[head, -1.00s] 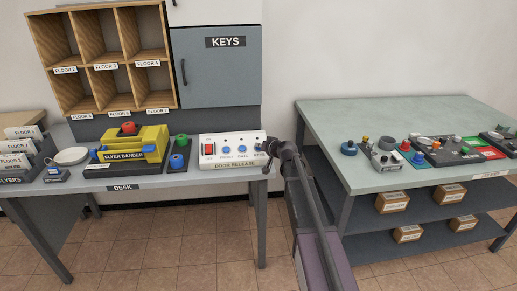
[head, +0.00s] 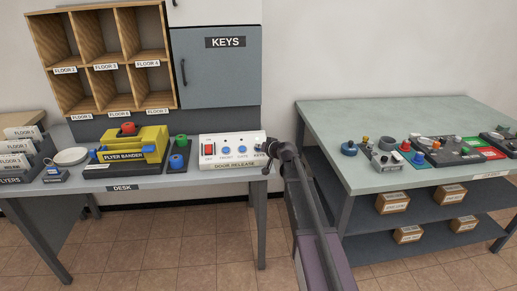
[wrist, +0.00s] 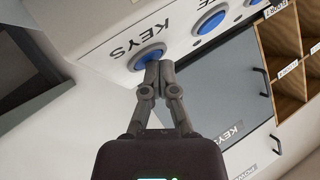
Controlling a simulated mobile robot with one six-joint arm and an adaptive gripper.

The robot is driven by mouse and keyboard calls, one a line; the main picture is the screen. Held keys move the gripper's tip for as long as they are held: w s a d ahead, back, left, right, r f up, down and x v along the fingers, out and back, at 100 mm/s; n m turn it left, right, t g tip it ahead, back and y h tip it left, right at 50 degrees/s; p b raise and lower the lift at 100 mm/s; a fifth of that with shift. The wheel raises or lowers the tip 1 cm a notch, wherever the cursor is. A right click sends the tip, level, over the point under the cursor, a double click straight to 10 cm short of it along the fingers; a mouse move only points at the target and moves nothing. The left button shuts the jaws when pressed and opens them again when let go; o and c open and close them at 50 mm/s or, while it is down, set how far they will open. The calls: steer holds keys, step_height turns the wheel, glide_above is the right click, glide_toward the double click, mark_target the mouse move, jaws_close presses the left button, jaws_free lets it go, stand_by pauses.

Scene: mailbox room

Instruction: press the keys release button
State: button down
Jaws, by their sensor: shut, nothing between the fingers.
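The white door release panel (head: 222,157) stands on the desk with a red switch (head: 208,149) and several blue buttons. The blue keys button (wrist: 150,57) sits in a pale ring beside its KEYS lettering in the wrist view. My gripper (wrist: 159,66) is shut and empty, its fingertips over the lower edge of that button. I cannot tell whether they touch it. In the head view my gripper (head: 267,168) is at the right end of the panel and hides most of the keys button.
The grey KEYS cabinet (head: 216,70) is closed above the desk (head: 160,178). A yellow flyer bander (head: 128,146) and a dark box with green and blue knobs (head: 179,157) stand left of the panel. A workbench (head: 340,120) with devices is to the right.

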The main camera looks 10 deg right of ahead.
steer(key=shift+r, duration=0.15)
steer(key=shift+s+r+p, duration=0.35)
steer(key=shift+r+p, duration=0.25)
steer(key=shift+p, duration=0.1)
steer(key=r+p, duration=0.1)
steer(key=s+r+p, duration=0.1)
steer(key=r+p, duration=0.1)
steer(key=s+r+p, duration=0.1)
steer(key=shift+s+a+r, duration=0.1)
steer(key=shift+s+r, duration=0.05)
steer(key=shift+r, duration=0.05)
stand_by(0.4)
stand_by(0.5)
